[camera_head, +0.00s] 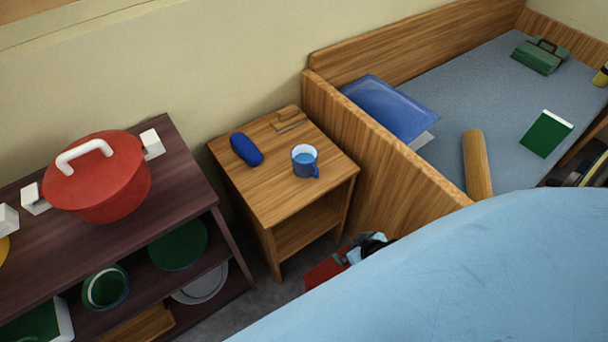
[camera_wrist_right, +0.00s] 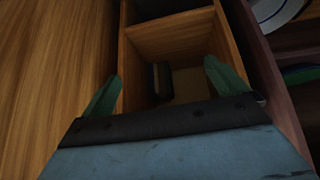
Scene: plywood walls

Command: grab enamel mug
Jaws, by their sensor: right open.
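The blue enamel mug (camera_head: 304,165) stands upright on the top of the small wooden nightstand (camera_head: 268,192), with its handle towards the front right. My right gripper (camera_head: 362,247) shows only partly in the head view, low in front of the nightstand, beside the bed's side panel, below and apart from the mug. In the right wrist view, my right gripper (camera_wrist_right: 164,86) is open, its two green fingers wide apart and empty, facing the nightstand's open compartment (camera_wrist_right: 180,42). The mug does not show in that view. My left gripper is not in view.
A dark blue case (camera_head: 246,149) and a small wooden item (camera_head: 289,120) share the nightstand top. A dark shelf with a red pot (camera_head: 104,180) stands left. The bed panel (camera_head: 375,150) rises right. A red item (camera_head: 325,270) lies low beside my gripper.

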